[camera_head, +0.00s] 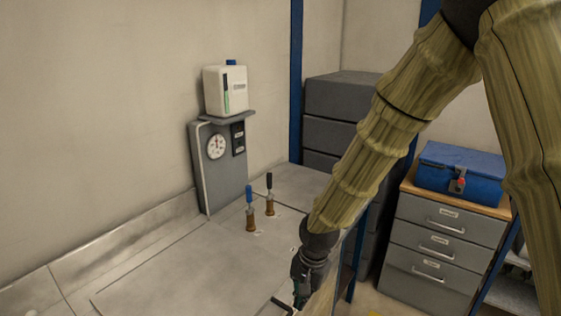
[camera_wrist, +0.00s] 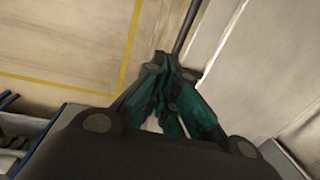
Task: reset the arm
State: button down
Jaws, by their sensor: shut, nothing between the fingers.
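My arm, in a yellowish ribbed sleeve, reaches down from the upper right in the head view. My gripper (camera_head: 298,300) is low in the picture, by the right edge of the grey bench (camera_head: 190,268), partly cut off by the frame's bottom. In the wrist view my gripper (camera_wrist: 172,78) shows its dark links and green finger pads drawn together, with nothing held between them. A dark rod runs up beyond the fingertips in that view; I cannot tell what it belongs to.
On the bench stand a blue-topped handle (camera_head: 250,208) and a black-topped handle (camera_head: 269,194). Behind them is a grey meter panel (camera_head: 222,175) with a white canister (camera_head: 226,90) on top. A drawer cabinet (camera_head: 430,245) bears a blue toolbox (camera_head: 460,172) at right.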

jog(key=s+d+f+n+b, duration=0.1)
jog(key=s+d+f, duration=0.1)
jog(key=s+f, duration=0.45)
jog(key=s+d+f+n, duration=0.1)
jog(key=s+d+f, duration=0.15)
jog(key=f, duration=0.65)
jog(key=s+d+f+n+b, duration=0.1)
jog(key=s+d+f, duration=0.1)
jog(key=s+f, duration=0.4)
jog(key=s+d+f+n, duration=0.1)
jog(key=s+d+f, duration=0.4)
jog(key=s+f, duration=0.1)
jog(key=s+d+f+n+h+b, duration=0.1)
jog(key=s+d+f+n, duration=0.1)
jog(key=s+d+f, duration=0.3)
jog(key=s, duration=0.4)
jog(key=shift+s+f+g+b, duration=0.25)
jog(key=shift+f+g+b, duration=0.05)
jog(key=shift+f, duration=0.05)
